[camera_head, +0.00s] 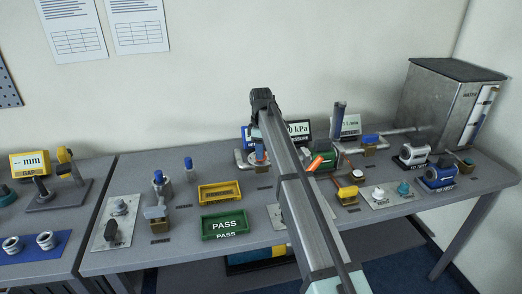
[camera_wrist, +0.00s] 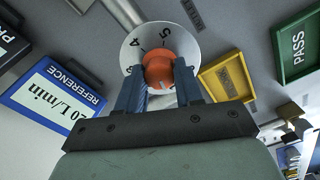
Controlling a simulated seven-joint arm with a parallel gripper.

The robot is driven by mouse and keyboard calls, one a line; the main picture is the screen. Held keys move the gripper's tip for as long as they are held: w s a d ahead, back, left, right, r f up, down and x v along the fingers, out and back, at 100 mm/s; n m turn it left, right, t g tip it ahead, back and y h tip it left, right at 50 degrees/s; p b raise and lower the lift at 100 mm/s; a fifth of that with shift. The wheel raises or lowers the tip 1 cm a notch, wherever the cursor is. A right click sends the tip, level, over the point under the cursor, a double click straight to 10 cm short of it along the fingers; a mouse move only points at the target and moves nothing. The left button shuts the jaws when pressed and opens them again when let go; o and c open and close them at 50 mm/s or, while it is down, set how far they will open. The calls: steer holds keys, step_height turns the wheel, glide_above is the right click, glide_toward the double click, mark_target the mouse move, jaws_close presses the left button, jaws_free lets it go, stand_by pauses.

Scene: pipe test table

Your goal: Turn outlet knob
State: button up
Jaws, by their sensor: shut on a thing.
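An orange knob (camera_wrist: 160,70) sits on a round white dial (camera_wrist: 135,52) with printed numbers in the wrist view. My gripper (camera_wrist: 158,85) is shut on the knob, with one blue-grey finger on each side of it. The fingers hide part of the dial, so the knob's exact setting cannot be read. In the head view my arm covers much of this spot.
A yellow tray (camera_head: 220,192) and a green PASS tray (camera_head: 222,225) lie to the left of my arm. A blue-framed REFERENCE sign (camera_wrist: 55,100) stands beside the dial. A metal tank (camera_head: 430,95), pipes and valves fill the right side.

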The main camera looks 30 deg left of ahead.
steer(key=c, duration=0.3)
steer(key=shift+c, duration=0.2)
steer(key=shift+m, duration=0.3)
steer(key=m, duration=1.2)
steer(key=shift+m, duration=0.3)
steer(key=m, duration=1.3)
steer(key=shift+m, duration=0.3)
